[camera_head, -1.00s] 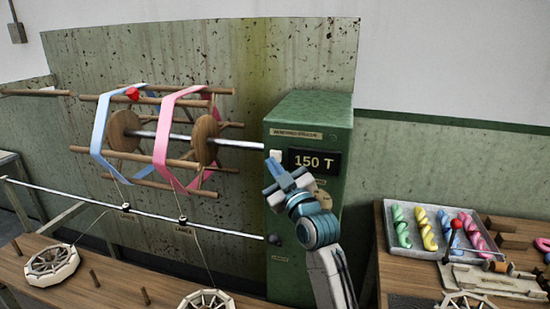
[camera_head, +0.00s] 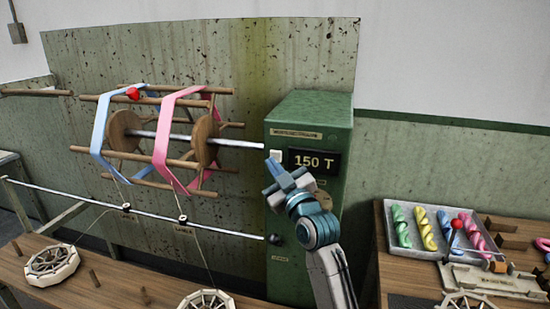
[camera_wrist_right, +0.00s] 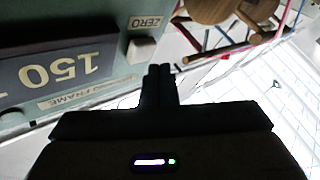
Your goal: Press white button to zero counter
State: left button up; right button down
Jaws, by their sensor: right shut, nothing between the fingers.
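The white button (camera_head: 276,155) sits on the front of the green counter box (camera_head: 312,112), left of the black display (camera_head: 314,161), which reads 150 T. In the right wrist view the button (camera_wrist_right: 141,50) is a pale block beside a ZERO label (camera_wrist_right: 146,21). My right gripper (camera_head: 272,168) is shut and empty, its fingertips just below the button in the head view. In the wrist view the fingertips (camera_wrist_right: 159,68) appear close beside the button; I cannot tell whether they touch it. My left gripper is out of view.
A wooden reel (camera_head: 124,131) with blue and pink bands stands left of the box, its shaft (camera_head: 238,143) reaching toward it. A thin rod (camera_head: 90,208) runs below. A tray (camera_head: 394,241) of coloured twists lies on the right table. Wall space above the box is clear.

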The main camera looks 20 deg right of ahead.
jog(key=shift+w+d, duration=0.1)
dwell(0.4)
jog(key=shift+w+d, duration=0.2)
jog(key=shift+w, duration=0.1)
jog(key=shift+w+d, duration=0.25)
jog(key=shift+w, duration=0.1)
dwell(0.9)
jog(key=shift+s+a, duration=0.55)
jog(key=shift+s, duration=0.2)
jog(key=s+a, duration=0.1)
jog(key=s, duration=0.1)
jog(key=s+a, duration=0.1)
jog(key=s, duration=0.1)
jog(key=shift+a+p, duration=0.3)
jog(key=shift+a, duration=0.1)
dwell(0.5)
